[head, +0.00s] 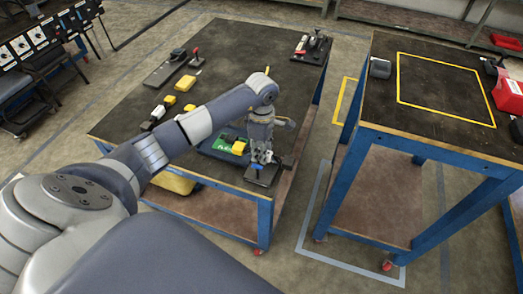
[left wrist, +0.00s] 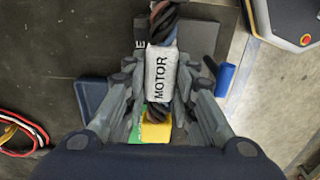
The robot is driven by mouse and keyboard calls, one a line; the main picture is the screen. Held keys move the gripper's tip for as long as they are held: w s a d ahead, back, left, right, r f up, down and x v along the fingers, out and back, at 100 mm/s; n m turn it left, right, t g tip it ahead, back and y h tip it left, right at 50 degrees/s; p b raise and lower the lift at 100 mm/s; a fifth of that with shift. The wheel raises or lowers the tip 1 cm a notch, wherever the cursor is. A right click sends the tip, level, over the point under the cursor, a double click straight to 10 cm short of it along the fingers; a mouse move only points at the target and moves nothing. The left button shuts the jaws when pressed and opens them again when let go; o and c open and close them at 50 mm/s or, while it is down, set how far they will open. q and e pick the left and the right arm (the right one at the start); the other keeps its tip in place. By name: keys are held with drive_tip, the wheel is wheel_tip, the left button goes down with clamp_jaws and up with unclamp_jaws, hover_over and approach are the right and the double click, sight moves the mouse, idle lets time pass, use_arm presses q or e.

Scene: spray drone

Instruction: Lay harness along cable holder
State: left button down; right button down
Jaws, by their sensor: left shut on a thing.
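My left gripper (head: 262,150) is low over the near right corner of the dark worktable. In the left wrist view its two fingers are closed around the harness (left wrist: 161,75), a twisted cable bundle with a white label reading MOTOR. Dark, red-brown and blue strands show above and below the label. A dark grey block (left wrist: 202,40), perhaps the cable holder, lies under or beside the harness. In the head view a black base (head: 262,174) sits below the gripper. Whether the harness touches the holder is hidden. My right gripper is not in view.
A yellow block (left wrist: 156,128) on a green board lies beside the gripper, with a blue piece (left wrist: 227,78) to the right. Red, white and black wires (left wrist: 14,130) lie at left. A second table (head: 445,100) with a yellow outline stands across a floor gap.

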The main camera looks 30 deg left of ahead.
use_arm(q)
drive_tip(key=shift+a+f, duration=0.1)
drive_tip(key=shift+f, duration=0.2)
drive_tip(key=c, duration=1.3)
unclamp_jaws()
drive_tip(key=shift+f, duration=0.1)
drive_tip(key=shift+r+p, duration=0.3)
drive_tip(key=shift+r, duration=0.2)
wheel_tip(320, 180, up, 13)
drive_tip(key=p, duration=0.8)
drive_tip(key=shift+f, duration=0.15)
drive_tip(key=shift+d, duration=0.2)
